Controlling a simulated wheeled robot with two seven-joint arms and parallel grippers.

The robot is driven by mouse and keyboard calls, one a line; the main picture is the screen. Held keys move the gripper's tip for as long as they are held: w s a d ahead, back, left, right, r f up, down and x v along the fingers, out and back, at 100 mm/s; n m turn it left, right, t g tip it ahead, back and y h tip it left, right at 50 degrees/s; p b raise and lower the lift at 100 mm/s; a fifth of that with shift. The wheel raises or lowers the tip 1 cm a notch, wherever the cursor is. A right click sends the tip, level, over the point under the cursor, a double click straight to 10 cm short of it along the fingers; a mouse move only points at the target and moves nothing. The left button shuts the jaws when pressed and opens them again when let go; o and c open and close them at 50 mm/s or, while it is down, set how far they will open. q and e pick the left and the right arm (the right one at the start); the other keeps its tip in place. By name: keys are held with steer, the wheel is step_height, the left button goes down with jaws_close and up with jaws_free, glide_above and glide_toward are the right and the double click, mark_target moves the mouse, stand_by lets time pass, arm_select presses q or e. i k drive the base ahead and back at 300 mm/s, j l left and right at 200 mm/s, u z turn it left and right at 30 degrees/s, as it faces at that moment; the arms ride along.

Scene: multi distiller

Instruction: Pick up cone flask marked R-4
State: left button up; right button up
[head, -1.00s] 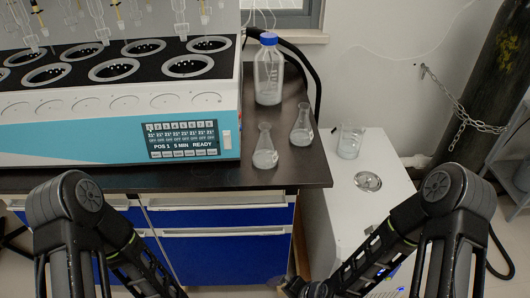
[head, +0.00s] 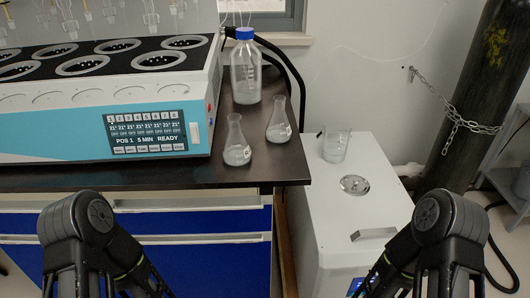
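Two cone flasks with whitish contents stand upright on the dark bench top (head: 150,178), right of the distiller. The nearer flask (head: 237,148) is close to the front edge. The other flask (head: 279,126) is a little farther back and to the right. No R-4 marking is readable on either at this size. My two arms rise at the bottom left and bottom right, below and apart from the flasks. Both grippers are out of the frame.
A blue-capped bottle (head: 246,75) stands behind the flasks. The multi distiller (head: 105,120) fills the bench's left. A beaker (head: 335,145) and a round metal lid (head: 354,185) are on the lower white cabinet (head: 330,210). A chained dark cylinder (head: 478,110) stands at right.

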mark_target(237, 151)
steer(key=l+z, duration=0.15)
steer(key=l, duration=0.35)
steer(key=i+l+z, duration=0.2)
steer(key=l, duration=0.25)
steer(key=l+z, duration=0.15)
steer(key=l, duration=0.3)
